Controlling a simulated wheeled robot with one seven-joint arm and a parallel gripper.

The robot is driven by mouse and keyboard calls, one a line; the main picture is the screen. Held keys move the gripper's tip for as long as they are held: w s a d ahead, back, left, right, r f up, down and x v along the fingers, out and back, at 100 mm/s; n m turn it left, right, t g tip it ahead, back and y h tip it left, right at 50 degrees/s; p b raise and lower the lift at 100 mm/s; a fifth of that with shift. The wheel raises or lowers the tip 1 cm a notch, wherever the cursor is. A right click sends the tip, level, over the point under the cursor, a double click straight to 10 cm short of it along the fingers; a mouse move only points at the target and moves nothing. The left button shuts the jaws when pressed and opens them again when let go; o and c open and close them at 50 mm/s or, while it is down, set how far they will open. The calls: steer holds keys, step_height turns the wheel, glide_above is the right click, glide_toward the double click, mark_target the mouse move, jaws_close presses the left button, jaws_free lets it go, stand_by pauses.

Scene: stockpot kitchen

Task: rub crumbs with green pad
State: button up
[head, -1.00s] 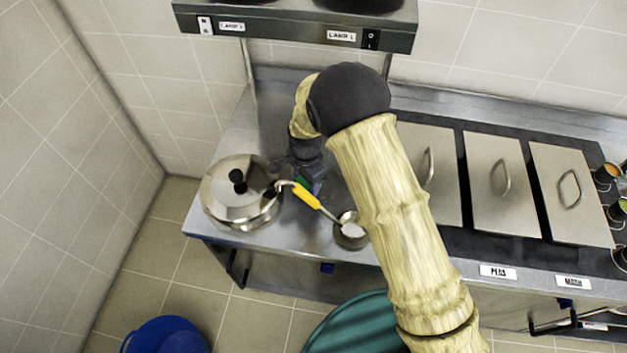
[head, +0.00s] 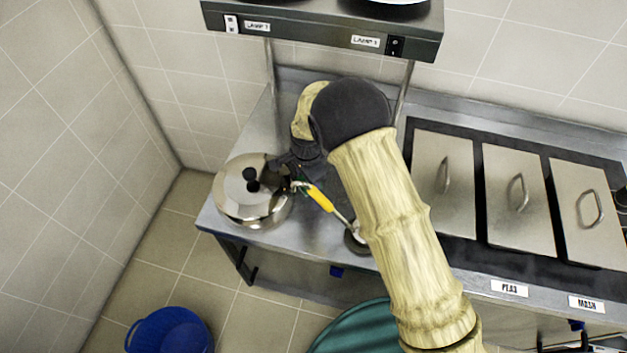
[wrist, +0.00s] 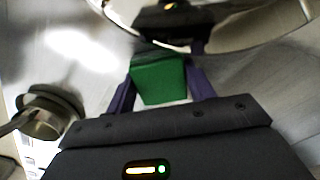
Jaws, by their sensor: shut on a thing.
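My gripper (wrist: 161,88) is shut on the green pad (wrist: 160,80), a block held between its two purple fingers in the wrist view. The pad is low over the steel counter (wrist: 100,68); I cannot tell whether it touches it. In the head view my gripper (head: 284,178) is close to the right side of the lidded pot (head: 240,205), and the pad is mostly hidden. The pot's shiny side (wrist: 240,25) curves close ahead of the pad in the wrist view. I cannot make out any crumbs.
A yellow-handled ladle (head: 320,199) lies right of my gripper, its bowl (head: 354,241) near the counter's front edge. Lidded steel wells (head: 443,190) are further right. A lamp shelf (head: 330,30) hangs above. A blue bucket (head: 170,330) stands on the floor.

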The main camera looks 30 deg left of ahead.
steer(key=shift+s+f, duration=0.1)
steer(key=shift+r+p, duration=2.05)
steer(key=shift+r, duration=0.95)
steer(key=shift+r+p, duration=1.1)
steer(key=shift+r, duration=0.45)
